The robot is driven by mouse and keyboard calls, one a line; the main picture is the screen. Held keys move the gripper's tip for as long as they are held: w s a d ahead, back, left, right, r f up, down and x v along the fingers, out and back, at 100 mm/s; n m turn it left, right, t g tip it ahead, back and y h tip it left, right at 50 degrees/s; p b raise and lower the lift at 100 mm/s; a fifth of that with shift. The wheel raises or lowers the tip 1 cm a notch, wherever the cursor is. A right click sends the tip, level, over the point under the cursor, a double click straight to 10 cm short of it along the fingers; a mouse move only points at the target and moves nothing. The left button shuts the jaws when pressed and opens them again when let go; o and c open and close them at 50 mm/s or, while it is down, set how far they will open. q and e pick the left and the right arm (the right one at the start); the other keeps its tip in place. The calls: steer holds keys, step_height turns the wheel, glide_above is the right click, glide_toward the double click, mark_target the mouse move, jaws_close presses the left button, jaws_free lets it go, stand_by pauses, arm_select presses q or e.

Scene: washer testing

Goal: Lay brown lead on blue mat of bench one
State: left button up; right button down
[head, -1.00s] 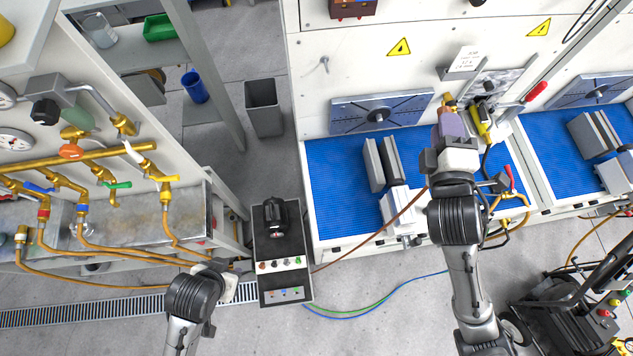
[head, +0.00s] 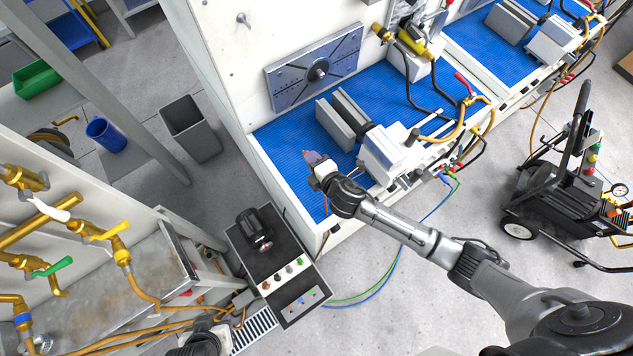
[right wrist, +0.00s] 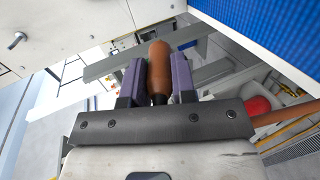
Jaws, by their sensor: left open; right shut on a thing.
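My right gripper (head: 312,158), with purple fingers, is over the left front part of the blue mat (head: 282,142) of the nearer bench. In the right wrist view its fingers (right wrist: 160,82) are shut on the thick brown end of the brown lead (right wrist: 160,62). The held end is largely hidden in the head view. The lead's thin cable shows below the gripper (head: 326,205), and also at the right of the wrist view (right wrist: 290,116). Whether the lead touches the mat I cannot tell. My left gripper (head: 215,328) is open, partly seen at the bottom edge.
Grey vise blocks (head: 338,122) and a white machine (head: 392,155) stand on the mat right of my right gripper. A black control box (head: 278,262) stands at the bench's left front corner. A grey bin (head: 190,130) and brass piping (head: 45,225) are further left.

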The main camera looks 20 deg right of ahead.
steer(key=shift+g, duration=0.6)
steer(key=f+b, duration=0.2)
steer(key=f, duration=0.2)
steer(key=s+f+b, duration=0.1)
steer(key=f+b, duration=0.1)
steer(key=f, duration=0.3)
steer(key=f+b, duration=0.2)
steer(key=f, duration=0.2)
steer(key=shift+s+d+f+b, duration=0.2)
steer(key=shift+b, duration=0.2)
steer(key=shift+f+b, duration=0.9)
steer(key=shift+b, duration=0.05)
steer(key=c, duration=0.8)
jaws_free()
steer(key=shift+c, duration=0.2)
steer(key=shift+s+r, duration=0.15)
steer(key=shift+s, duration=0.1)
steer(key=p+v, duration=0.1)
steer(key=v, duration=1.2)
steer(key=shift+d, duration=0.15)
